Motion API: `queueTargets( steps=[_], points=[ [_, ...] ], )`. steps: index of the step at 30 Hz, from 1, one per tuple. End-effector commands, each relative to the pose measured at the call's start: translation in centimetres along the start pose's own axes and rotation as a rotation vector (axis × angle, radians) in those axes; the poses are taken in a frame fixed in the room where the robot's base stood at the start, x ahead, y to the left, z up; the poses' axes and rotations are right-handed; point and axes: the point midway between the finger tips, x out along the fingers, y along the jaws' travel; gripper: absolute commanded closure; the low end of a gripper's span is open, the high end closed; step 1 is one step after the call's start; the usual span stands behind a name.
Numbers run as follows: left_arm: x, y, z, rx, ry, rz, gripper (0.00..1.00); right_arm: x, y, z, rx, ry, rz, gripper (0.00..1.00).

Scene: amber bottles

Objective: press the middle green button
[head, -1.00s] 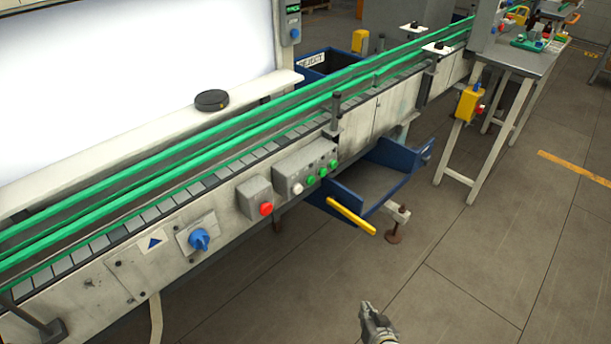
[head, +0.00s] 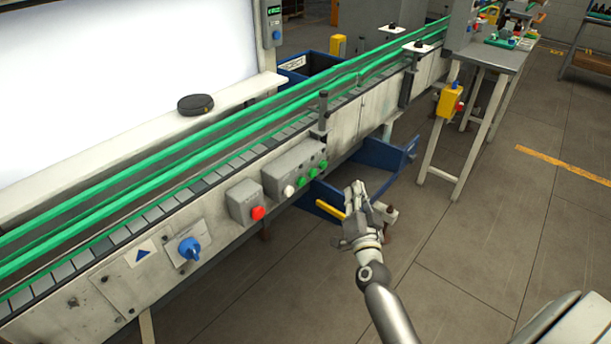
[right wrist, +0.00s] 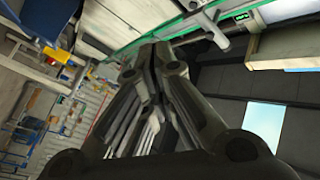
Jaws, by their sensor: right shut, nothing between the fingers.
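A grey button box (head: 291,166) is fixed to the side of the conveyor. It carries a white button (head: 288,190) at the left and three green buttons in a row to its right. The middle green button (head: 312,174) is between the other two and is unobstructed in the head view. My right gripper (head: 355,187) is shut and empty, in front of the conveyor, to the right of and slightly below the buttons in the picture, apart from them. Its shut fingers (right wrist: 152,55) also show in the right wrist view, where I cannot make out the buttons. My left gripper is not in view.
A red button (head: 257,213) on its own box and a blue rotary knob (head: 189,248) sit left of the button box. A blue bin (head: 385,153) with a yellow handle is under the conveyor, behind my right gripper.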

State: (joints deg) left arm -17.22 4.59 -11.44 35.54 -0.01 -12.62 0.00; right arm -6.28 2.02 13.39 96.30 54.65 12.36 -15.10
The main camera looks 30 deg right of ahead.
Motion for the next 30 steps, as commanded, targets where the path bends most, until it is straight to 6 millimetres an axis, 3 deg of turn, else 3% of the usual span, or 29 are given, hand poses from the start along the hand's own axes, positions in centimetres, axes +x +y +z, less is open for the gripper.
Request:
queueTargets(
  steps=[13, 30],
  points=[
    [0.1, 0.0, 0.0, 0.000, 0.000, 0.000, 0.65, 0.6, -0.4, 0.4, 0.002, 0.000, 0.000, 1.00],
    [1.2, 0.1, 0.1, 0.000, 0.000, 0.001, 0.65, 5.5, -4.0, 4.0, 0.000, -0.001, 0.000, 1.00]
  ],
)
